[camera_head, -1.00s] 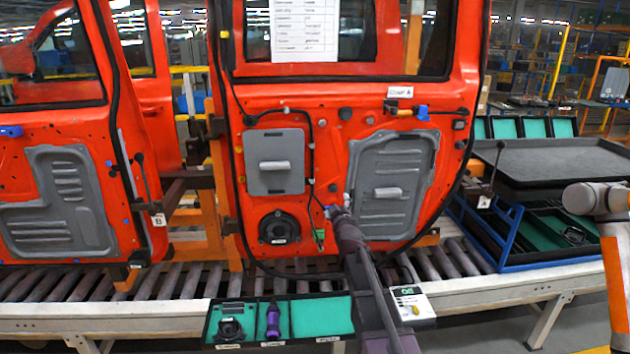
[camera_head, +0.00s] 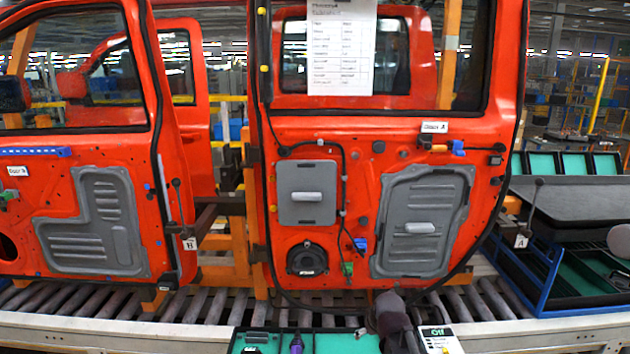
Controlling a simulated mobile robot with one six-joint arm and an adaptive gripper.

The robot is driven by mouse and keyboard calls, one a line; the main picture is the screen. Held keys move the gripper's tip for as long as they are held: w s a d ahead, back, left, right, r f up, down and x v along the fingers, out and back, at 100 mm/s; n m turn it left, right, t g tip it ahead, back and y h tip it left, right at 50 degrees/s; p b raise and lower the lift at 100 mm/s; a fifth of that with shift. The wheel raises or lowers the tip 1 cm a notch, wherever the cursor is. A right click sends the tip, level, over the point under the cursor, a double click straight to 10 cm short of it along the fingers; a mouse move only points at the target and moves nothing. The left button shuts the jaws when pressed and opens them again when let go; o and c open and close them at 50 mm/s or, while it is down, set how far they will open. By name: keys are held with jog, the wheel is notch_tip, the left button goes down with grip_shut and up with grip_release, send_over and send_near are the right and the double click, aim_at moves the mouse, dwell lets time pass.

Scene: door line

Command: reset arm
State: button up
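The end of my arm, with my gripper (camera_head: 391,308), shows as a dark, rounded shape at the bottom centre. It is in front of the conveyor and below the door marked A (camera_head: 402,140). Its fingers cannot be made out, so I cannot tell whether it is open or shut, or whether it holds anything. The red door A stands upright with grey panels, a round black speaker (camera_head: 307,259), a blue connector (camera_head: 360,244) and a green connector (camera_head: 347,268). My arm's end appears apart from these connectors.
A roller conveyor (camera_head: 190,305) runs below the doors. A green-lined tray (camera_head: 340,343) with a purple tool (camera_head: 296,343) lies at the bottom, beside a small device (camera_head: 440,341) with a display. Door B (camera_head: 90,170) stands left. A blue rack (camera_head: 540,280) stands right.

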jog(key=s+d+f+m+g+h, duration=0.1)
jog(key=s+g, duration=0.4)
jog(key=s, duration=0.9)
jog(key=f+m, duration=0.1)
jog(key=m, duration=0.1)
jog(key=shift+d+m+g, duration=0.3)
jog(key=shift+c, duration=0.2)
